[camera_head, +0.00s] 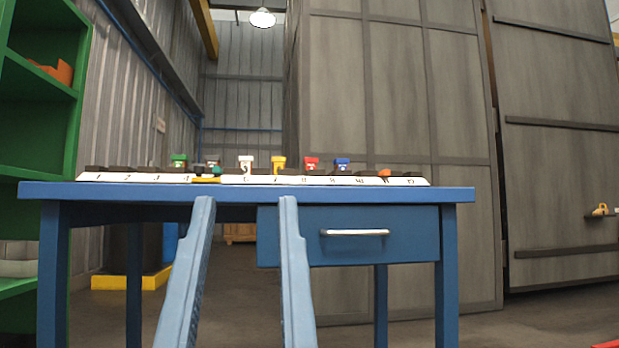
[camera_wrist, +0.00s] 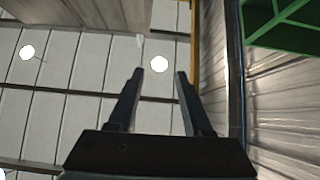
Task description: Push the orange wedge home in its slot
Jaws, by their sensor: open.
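A small orange piece (camera_head: 384,173), likely the wedge, shows at the right part of the long numbered stand (camera_head: 400,181) on the blue table. It sits lower than the coloured pieces left of it. How deep it is in its slot cannot be told. My gripper (camera_head: 247,198) rises in the foreground of the head view, its two fingers apart and empty in front of the table edge. In the wrist view my gripper (camera_wrist: 160,73) is open too, facing the roof and lamps; the wedge and stand are not in that view.
Green (camera_head: 179,160), white (camera_head: 246,163), yellow (camera_head: 278,165), red (camera_head: 312,163) and blue (camera_head: 342,164) pieces stand up from the stand. The table (camera_head: 440,195) has a drawer (camera_head: 350,250) with a bar handle. A green shelf (camera_head: 40,170) stands at left.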

